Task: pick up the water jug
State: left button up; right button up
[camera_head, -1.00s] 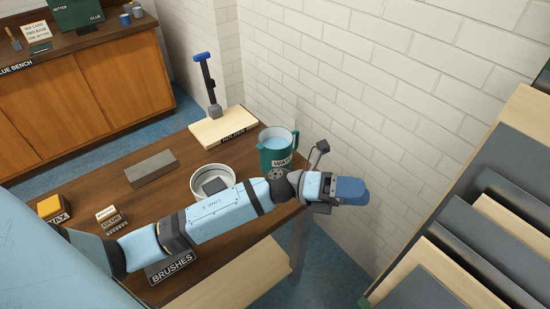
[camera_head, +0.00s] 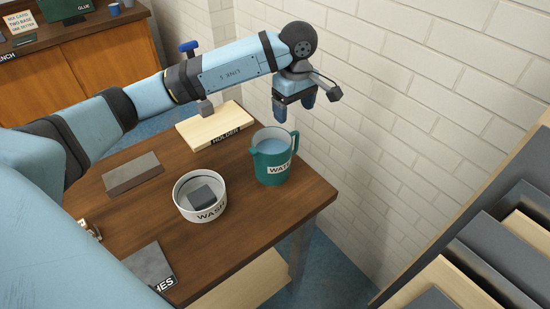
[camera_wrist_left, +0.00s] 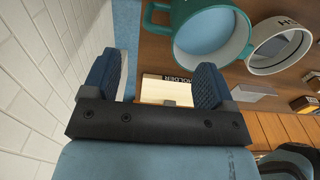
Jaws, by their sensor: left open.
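The green water jug (camera_head: 272,165) stands upright on the wooden table, near its right back edge, with a white label and pale blue water inside. In the left wrist view the jug (camera_wrist_left: 211,38) is at the top, its handle on the left side. My left gripper (camera_head: 294,112) is open and empty, above and just behind the jug, with its fingers pointing down. In the wrist view the fingers of the left gripper (camera_wrist_left: 155,85) are spread apart with nothing between them. My right gripper is not in view.
A white wash bowl (camera_head: 196,212) with a grey block in it stands left of the jug. The wooden holder board (camera_head: 213,126) lies behind it. A grey slab (camera_head: 133,173) is on the left. The white brick wall (camera_head: 400,110) is close on the right. A slotted rack (camera_head: 470,260) stands at the right.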

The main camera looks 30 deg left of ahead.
aim_at(293, 133)
pick_arm(q)
notch_tip(293, 133, down, 10)
jog(key=shift+f+p, duration=0.1)
jog(key=shift+p, duration=0.35)
jog(key=c, duration=1.3)
jog(key=shift+c, duration=0.8)
jog(key=shift+w+r, duration=0.1)
jog(key=shift+r, duration=0.1)
